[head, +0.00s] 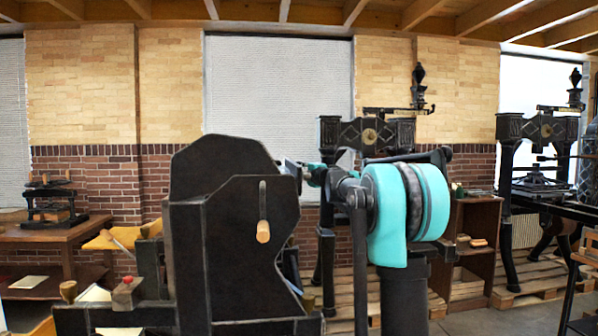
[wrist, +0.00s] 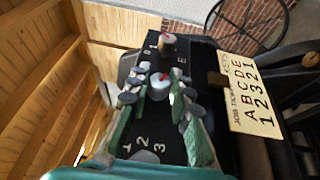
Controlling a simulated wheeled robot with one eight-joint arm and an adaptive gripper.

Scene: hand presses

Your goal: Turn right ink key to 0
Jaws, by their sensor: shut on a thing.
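In the wrist view, my gripper (wrist: 157,87) is shut on a small pale round key (wrist: 160,84) with a red mark on its top. The key stands on a dark panel (wrist: 165,128) with white letters and numbers. The numbers 1, 2 and 3 are on the near part of the panel. A second key (wrist: 168,42), with a brown side and a red mark, stands beyond the fingers, near a letter E. In the head view, the dark press (head: 238,240) hides the fingertips and keys.
A cream job ticket (wrist: 253,97) with the letters A to E over 1 2 3 2 1 is right of the panel. A wooden-handled lever (head: 263,228) is on the press side. Other hand presses (head: 365,135) stand behind, and a wooden table (head: 45,236) is at left.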

